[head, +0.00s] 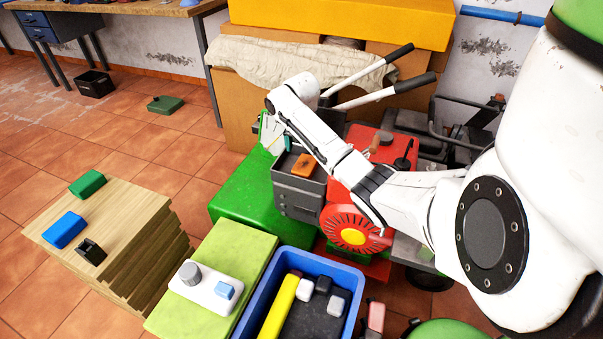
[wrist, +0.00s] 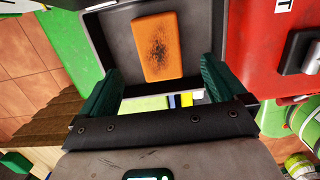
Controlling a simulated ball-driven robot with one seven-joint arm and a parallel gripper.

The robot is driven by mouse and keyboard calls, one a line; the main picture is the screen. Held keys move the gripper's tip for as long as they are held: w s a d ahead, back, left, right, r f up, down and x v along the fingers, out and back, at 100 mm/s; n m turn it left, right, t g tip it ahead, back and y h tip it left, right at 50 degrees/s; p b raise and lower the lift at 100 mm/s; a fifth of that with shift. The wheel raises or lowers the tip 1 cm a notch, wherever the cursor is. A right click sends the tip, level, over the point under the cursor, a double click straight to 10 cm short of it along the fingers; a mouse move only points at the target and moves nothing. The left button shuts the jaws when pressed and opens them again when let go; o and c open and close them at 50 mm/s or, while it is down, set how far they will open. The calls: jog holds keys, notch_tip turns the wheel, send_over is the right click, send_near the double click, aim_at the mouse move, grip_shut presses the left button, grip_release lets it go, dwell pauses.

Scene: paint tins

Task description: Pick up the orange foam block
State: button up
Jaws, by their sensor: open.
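The orange foam block (wrist: 162,47) has a dark speckled patch on its face. In the wrist view it lies in a dark grey box (wrist: 102,38). In the head view the block (head: 303,165) shows on top of the grey box (head: 300,207), beside the red machine. My gripper (wrist: 163,88) is open, with teal fingers set wide apart. In the wrist view the fingertips point toward the block, one on either side of its lower part, with gaps between. In the head view my gripper (head: 284,142) is partly hidden by my white arm.
The red machine (head: 358,172) stands right of the grey box, and a green block-like base (head: 236,192) lies to its left. A blue crate (head: 247,318) holds several items in front. A wooden stack (head: 130,210) carries small blocks at left.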

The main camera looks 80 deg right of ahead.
aim_at(305, 164)
jog(key=f+b, duration=0.1)
jog(key=f, duration=0.1)
jog(key=f+b, duration=0.1)
jog(key=f, duration=0.2)
jog(key=d+f+b, duration=0.1)
jog(key=f, duration=0.2)
jog(key=shift+f, duration=0.1)
jog(key=shift+c, duration=0.3)
jog(key=c, duration=1)
